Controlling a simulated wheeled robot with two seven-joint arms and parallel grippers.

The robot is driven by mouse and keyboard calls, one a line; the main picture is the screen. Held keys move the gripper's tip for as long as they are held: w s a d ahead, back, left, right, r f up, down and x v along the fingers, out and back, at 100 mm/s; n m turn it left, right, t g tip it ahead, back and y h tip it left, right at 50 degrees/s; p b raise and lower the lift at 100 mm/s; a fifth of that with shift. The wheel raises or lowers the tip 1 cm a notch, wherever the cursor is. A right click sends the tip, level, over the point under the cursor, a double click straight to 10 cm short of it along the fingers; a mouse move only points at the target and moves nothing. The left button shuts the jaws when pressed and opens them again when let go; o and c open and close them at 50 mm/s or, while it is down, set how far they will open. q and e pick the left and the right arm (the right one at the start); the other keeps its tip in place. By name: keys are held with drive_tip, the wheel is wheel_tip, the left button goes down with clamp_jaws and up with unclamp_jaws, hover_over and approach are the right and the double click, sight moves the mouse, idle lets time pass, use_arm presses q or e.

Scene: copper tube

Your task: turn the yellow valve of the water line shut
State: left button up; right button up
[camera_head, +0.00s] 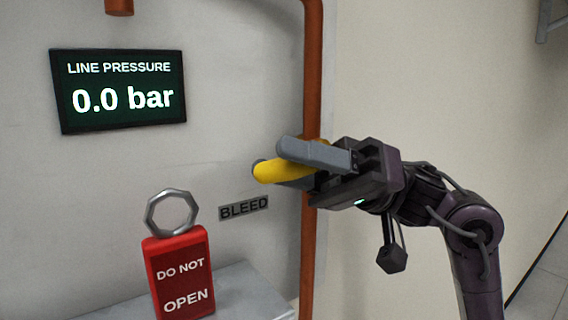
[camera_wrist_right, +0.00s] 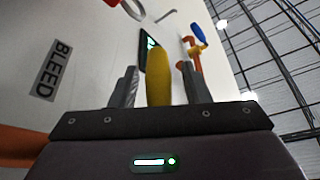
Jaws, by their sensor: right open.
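The yellow valve handle (camera_head: 280,171) is at the vertical copper pipe and points left across it, roughly level. My right gripper (camera_head: 274,164) reaches in from the right with its fingers on either side of the handle. In the right wrist view, the yellow handle (camera_wrist_right: 158,75) stands between the two grey fingers of my right gripper (camera_wrist_right: 157,90), with a gap on each side. The jaws are open. The gripper hides the valve body and the handle's root. My left gripper is not in view.
The copper pipe (camera_head: 312,80) runs up the pale wall. A display (camera_head: 120,90) reads "LINE PRESSURE 0.0 bar". A "BLEED" label (camera_head: 244,208) is below left of the handle. A red "DO NOT OPEN" padlock-like tag (camera_head: 180,275) with a grey ring (camera_head: 172,212) stands on a grey ledge (camera_head: 245,290).

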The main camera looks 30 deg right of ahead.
sight(313, 169)
drive_tip(key=b+v, duration=0.2)
drive_tip(key=v, duration=0.4)
drive_tip(key=shift+w+f+b, duration=0.1)
drive_tip(key=shift+f+b, duration=0.05)
drive_tip(key=shift+b, duration=0.25)
drive_tip(key=shift+d, duration=0.5)
